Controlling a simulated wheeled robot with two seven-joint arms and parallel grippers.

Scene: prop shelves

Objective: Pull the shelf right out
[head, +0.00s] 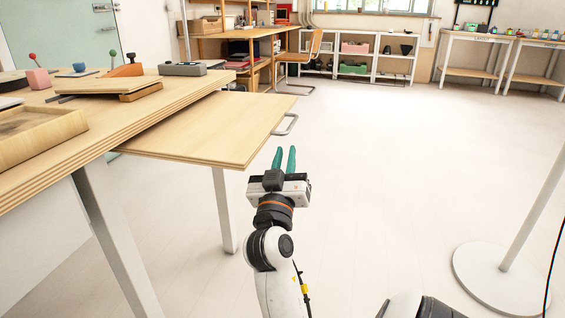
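The pull-out shelf (220,128) is a pale wooden board that sticks out to the right from under the workbench top (150,100). A grey metal bar handle (288,125) is on its right edge.
Blocks, knobs and a tray (40,135) lie on the workbench. A white table leg (222,205) stands beneath the shelf. A white pole with a round base (500,280) stands at the right. The floor (400,150) right of the shelf is open.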

